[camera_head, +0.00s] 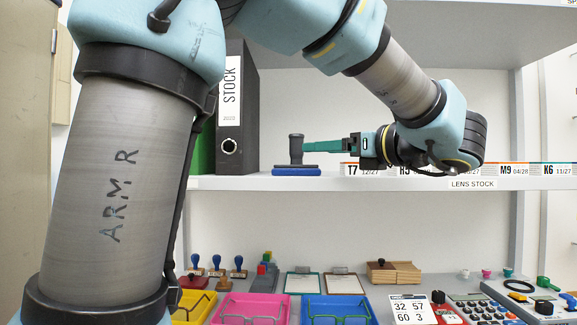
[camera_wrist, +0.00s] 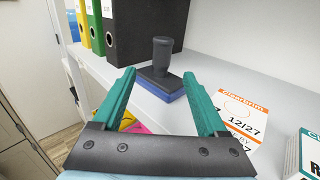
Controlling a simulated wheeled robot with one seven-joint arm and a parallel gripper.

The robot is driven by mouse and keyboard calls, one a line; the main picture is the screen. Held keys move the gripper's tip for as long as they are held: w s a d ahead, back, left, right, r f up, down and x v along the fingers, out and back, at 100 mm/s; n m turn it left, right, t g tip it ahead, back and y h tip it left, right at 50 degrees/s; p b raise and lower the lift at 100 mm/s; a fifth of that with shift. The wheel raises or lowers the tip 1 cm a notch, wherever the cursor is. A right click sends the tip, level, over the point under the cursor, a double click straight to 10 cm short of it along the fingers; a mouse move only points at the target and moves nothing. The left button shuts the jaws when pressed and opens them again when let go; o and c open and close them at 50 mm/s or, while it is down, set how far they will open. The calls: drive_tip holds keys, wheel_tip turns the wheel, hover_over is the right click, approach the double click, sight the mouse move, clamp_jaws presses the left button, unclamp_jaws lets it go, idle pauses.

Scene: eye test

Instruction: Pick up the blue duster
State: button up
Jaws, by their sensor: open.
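The blue duster (camera_head: 297,172) lies on the upper shelf, with a flat blue base and an upright dark grey handle. In the wrist view the duster (camera_wrist: 158,94) shows straight ahead, framed between the two green fingers. My gripper (camera_head: 312,147) reaches in from the right at handle height, with its tips close to the handle. The wrist view shows my gripper (camera_wrist: 159,75) open, with nothing held; the handle appears at or just beyond the fingertips. I cannot tell whether a finger touches it.
A black STOCK binder (camera_head: 237,110) stands left of the duster, with a green binder (camera_head: 203,147) beside it. Cards (camera_wrist: 228,113) lie on the shelf (camera_head: 260,183) to the right. Below are stamps, a pink tray (camera_head: 251,300) and a blue tray (camera_head: 373,319).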

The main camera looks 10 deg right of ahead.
sight(297, 164)
drive_tip(key=p+x, duration=0.1)
drive_tip(key=x, duration=0.8)
drive_tip(key=shift+w, duration=0.2)
drive_tip(key=shift+f, duration=0.1)
clamp_jaws()
idle(0.3)
